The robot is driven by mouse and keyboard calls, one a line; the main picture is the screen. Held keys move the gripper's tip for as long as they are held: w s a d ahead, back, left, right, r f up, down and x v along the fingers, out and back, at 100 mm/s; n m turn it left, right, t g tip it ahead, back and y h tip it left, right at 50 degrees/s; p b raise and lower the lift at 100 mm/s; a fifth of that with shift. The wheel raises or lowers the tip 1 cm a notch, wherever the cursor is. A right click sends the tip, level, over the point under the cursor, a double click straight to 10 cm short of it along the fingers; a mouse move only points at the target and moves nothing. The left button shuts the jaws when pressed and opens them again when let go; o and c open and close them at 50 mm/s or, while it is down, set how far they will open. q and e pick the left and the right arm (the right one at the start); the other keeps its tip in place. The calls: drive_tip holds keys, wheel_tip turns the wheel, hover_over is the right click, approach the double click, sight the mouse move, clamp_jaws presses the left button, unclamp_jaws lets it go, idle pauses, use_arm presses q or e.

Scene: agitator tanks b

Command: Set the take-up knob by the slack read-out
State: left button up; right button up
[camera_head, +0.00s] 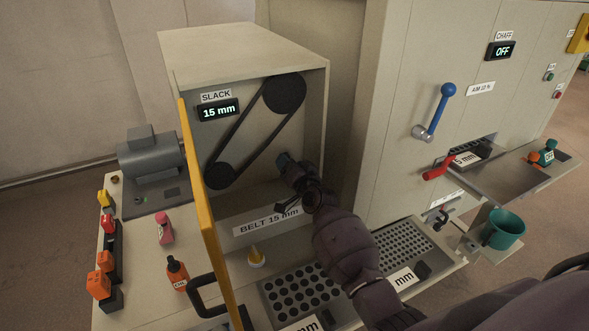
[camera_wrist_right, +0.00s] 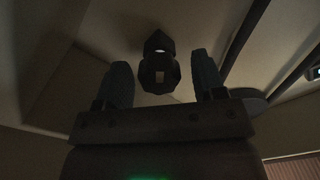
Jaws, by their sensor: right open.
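The slack read-out (camera_head: 218,111) shows 15 mm on the back wall of the open cabinet, under a SLACK label. A dark belt (camera_head: 238,140) runs around an upper pulley (camera_head: 285,94) and a lower pulley (camera_head: 221,176). My right gripper (camera_head: 289,167) is inside the cabinet, right of the lower pulley. In the right wrist view a dark faceted knob (camera_wrist_right: 159,66), which looks like the take-up knob, lies between the spread fingers of my right gripper (camera_wrist_right: 163,82), with gaps on both sides. In the head view my gripper largely hides the knob. My left gripper is out of view.
The yellow-edged door (camera_head: 207,215) stands open at the cabinet's left. A label (camera_head: 258,224) reads BELT 15 mm. A blue-handled lever (camera_head: 438,110) is to the right.

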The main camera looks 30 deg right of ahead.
drive_tip(key=s, duration=1)
drive_tip(key=shift+s+a, duration=0.3)
drive_tip(key=shift+s, duration=0.05)
drive_tip(key=shift+s+f, duration=0.1)
